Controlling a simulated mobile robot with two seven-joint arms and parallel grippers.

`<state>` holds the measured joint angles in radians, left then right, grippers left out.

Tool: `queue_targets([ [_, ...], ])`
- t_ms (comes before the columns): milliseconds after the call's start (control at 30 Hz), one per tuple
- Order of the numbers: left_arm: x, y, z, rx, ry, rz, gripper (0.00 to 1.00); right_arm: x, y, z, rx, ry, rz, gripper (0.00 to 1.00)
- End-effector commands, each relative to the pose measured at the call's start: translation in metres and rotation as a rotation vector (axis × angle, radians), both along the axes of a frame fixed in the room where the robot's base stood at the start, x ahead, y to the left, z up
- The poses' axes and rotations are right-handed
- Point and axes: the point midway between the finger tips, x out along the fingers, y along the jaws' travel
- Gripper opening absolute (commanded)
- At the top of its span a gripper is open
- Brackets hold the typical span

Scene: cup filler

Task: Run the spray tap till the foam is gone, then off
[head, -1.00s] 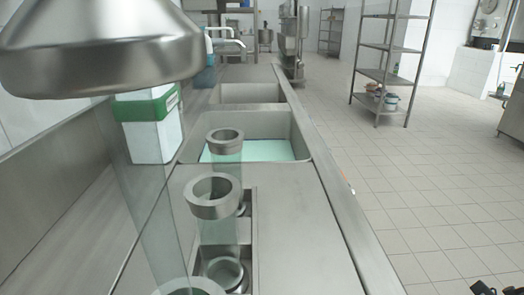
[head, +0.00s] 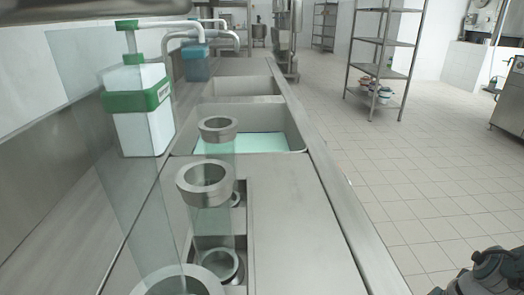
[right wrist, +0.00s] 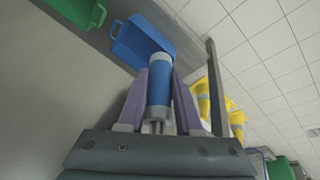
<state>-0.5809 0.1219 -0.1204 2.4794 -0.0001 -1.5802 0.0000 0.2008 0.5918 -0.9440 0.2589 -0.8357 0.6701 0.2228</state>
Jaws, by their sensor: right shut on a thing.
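In the right wrist view, my right gripper (right wrist: 159,100) is shut on a blue cylinder with grey ends (right wrist: 159,85), between its two purple fingers. I cannot tell from this view whether it is part of the spray tap. In the head view, the nearer sink (head: 303,142) holds a flat pale green surface (head: 255,142); I cannot tell if that is foam or liquid. No running water shows. The lower edge of a large metal shape (head: 70,7) shows at the top left. My left gripper is out of view.
A white dispenser with green trim (head: 140,125) stands left of the sink. Clear cylinders with metal rims (head: 205,183) stand in the counter in front. A farther sink (head: 245,87) lies beyond. Open tiled floor and a shelf rack (head: 385,60) are on the right.

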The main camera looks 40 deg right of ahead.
Motion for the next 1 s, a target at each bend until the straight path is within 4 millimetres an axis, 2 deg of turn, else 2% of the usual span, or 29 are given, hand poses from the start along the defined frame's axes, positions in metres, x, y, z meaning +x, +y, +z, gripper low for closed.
queue_targets([
  [167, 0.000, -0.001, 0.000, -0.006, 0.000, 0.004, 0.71, 0.000, 0.001, -0.001, 0.002, 0.000, 0.000, 0.00],
  [200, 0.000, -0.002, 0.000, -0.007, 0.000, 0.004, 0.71, 0.000, 0.001, -0.001, 0.002, 0.000, 0.000, 0.35],
  [467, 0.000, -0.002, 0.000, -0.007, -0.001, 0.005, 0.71, 0.000, 0.001, 0.000, 0.001, -0.001, 0.001, 0.63],
  [767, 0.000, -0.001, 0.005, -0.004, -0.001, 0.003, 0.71, -0.001, -0.001, 0.005, -0.001, -0.001, 0.001, 0.63],
  [867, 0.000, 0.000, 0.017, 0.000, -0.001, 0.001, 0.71, -0.002, -0.004, 0.018, -0.001, -0.002, 0.001, 0.63],
  [1000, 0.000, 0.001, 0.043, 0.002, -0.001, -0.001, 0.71, -0.008, -0.011, 0.047, -0.002, 0.000, 0.002, 0.63],
])
